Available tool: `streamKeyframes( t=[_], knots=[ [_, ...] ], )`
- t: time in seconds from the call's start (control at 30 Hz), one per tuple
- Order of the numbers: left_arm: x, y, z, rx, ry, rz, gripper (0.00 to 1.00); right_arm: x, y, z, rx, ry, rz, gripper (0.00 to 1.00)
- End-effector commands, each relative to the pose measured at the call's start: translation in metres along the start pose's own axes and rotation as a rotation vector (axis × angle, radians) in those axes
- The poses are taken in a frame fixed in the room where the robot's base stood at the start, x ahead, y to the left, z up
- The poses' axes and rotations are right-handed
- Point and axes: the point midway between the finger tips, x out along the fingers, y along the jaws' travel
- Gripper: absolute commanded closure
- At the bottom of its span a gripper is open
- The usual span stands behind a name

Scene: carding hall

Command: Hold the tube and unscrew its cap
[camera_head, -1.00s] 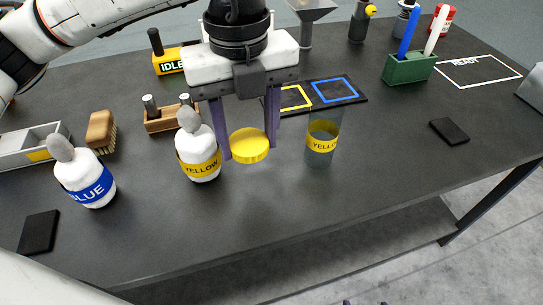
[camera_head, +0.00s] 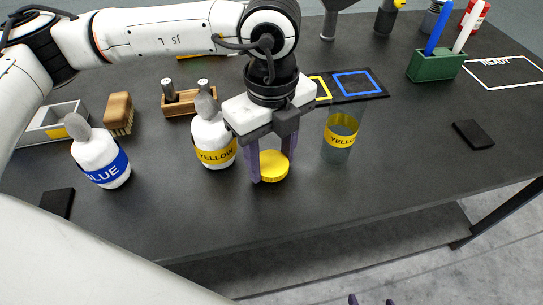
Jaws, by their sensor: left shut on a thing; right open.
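The tube (camera_head: 338,152) is a clear grey cylinder with a yellow band reading YELLOW. It stands upright and uncapped on the dark table, right of centre. My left gripper (camera_head: 272,170) is shut on the round yellow cap (camera_head: 274,163), low over the table to the left of the tube and apart from it. I cannot tell whether the cap touches the table. Only the fingertips of my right gripper (camera_head: 370,301) show at the bottom edge. They are spread apart, with nothing seen between them.
A yellow-labelled bottle (camera_head: 213,138) stands just left of my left gripper. A blue-labelled bottle (camera_head: 99,158), a brush (camera_head: 119,111) and a wooden holder (camera_head: 187,104) are further left. A green pen holder (camera_head: 435,66) is at back right. The table front is clear.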

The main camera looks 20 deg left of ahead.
Motion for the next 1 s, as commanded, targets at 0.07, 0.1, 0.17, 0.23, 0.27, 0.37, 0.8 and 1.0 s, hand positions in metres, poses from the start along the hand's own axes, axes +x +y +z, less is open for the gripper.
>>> streamKeyframes(
  t=[0.07, 0.1, 0.17, 0.23, 0.27, 0.37, 0.8, 1.0],
  knots=[
    [0.004, 0.0, 0.0, 0.001, 0.001, -0.001, 0.8, 0.0, 0.0, 0.0, 0.001, 0.0, 0.0, 0.37],
    [0.004, 0.0, 0.0, 0.001, 0.001, -0.002, 0.8, 0.0, 0.0, 0.0, 0.001, -0.001, 0.0, 0.37],
    [0.004, 0.0, 0.0, 0.001, 0.001, -0.002, 0.8, 0.0, 0.0, 0.0, 0.001, -0.001, 0.0, 0.37],
    [0.004, 0.0, 0.0, 0.001, 0.001, -0.002, 0.8, 0.0, 0.0, 0.0, 0.001, 0.0, 0.0, 0.37],
    [0.005, 0.0, 0.0, 0.001, 0.001, -0.002, 0.8, 0.0, 0.0, 0.001, 0.001, -0.001, 0.001, 0.37],
    [0.009, 0.0, 0.0, 0.001, 0.001, -0.001, 0.8, 0.004, 0.001, 0.004, 0.0, -0.001, 0.001, 0.37],
    [0.006, 0.0, 0.0, 0.001, 0.001, -0.001, 0.35, 0.001, 0.0, -0.001, -0.001, 0.004, 0.0, 0.37],
    [-0.012, -0.002, 0.0, 0.001, -0.002, -0.006, 0.35, 0.0, 0.0, -0.002, 0.0, 0.006, 0.001, 0.37]
  ],
)
